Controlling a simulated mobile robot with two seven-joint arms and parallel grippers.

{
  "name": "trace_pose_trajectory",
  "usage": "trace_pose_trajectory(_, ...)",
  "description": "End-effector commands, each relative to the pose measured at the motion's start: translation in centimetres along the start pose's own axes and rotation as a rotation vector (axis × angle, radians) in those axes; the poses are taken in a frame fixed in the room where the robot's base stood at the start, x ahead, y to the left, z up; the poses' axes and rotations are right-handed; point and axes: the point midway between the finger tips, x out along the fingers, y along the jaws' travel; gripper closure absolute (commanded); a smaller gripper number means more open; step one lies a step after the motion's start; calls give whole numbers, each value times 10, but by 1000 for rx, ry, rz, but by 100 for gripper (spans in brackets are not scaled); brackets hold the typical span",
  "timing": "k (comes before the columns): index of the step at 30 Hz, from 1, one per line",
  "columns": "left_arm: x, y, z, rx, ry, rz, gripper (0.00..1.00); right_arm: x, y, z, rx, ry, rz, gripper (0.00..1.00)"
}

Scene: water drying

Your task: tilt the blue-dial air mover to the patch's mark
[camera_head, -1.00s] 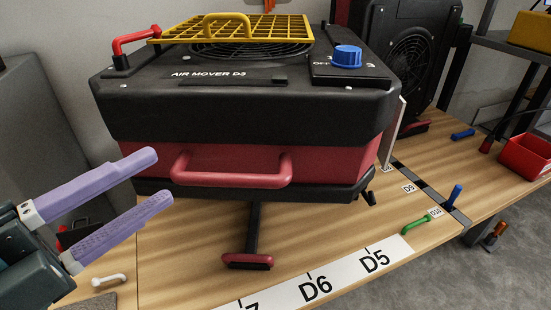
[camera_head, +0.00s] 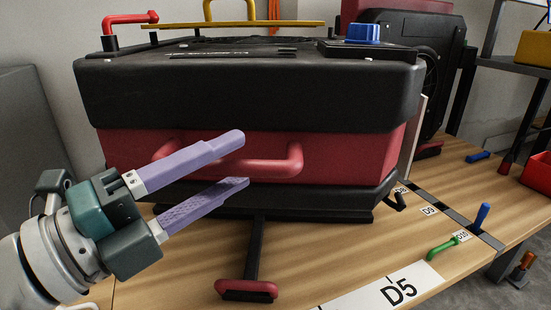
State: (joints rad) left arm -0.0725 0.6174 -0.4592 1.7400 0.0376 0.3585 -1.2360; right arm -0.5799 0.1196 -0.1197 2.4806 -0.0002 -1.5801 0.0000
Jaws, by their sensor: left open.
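The blue-dial air mover (camera_head: 250,100) is a black and red machine standing on the wooden bench, with a blue dial (camera_head: 362,33) on its top right. A red bar handle (camera_head: 285,165) runs across its front. My left gripper (camera_head: 240,160) is open in front of the machine's left side. Its two lilac fingers point right, the upper one covering part of the handle and the lower one below it. My right gripper is not in view.
A red-tipped foot (camera_head: 246,290) sticks out below the machine. A white strip marked D5 (camera_head: 390,291) lies in front. A green handle (camera_head: 443,248), a blue peg (camera_head: 481,217) and small labels sit at right. Another black machine (camera_head: 425,60) stands behind. A red bin (camera_head: 537,167) is at far right.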

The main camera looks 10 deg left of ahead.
Motion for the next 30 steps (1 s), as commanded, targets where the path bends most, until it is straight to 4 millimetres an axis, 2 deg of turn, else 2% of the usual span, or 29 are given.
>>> trace_pose_trajectory(3, 6, 0, 0, 0, -1, 1, 48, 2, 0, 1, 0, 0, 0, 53)
trace_pose_trajectory(11, 6, 0, 0, -1, 0, 1, 49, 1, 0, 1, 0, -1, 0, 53)
trace_pose_trajectory(24, 6, 0, 0, -1, 0, 1, 99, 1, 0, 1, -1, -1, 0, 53)
trace_pose_trajectory(30, 6, 0, 0, 0, 0, 1, 100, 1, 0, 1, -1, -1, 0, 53)
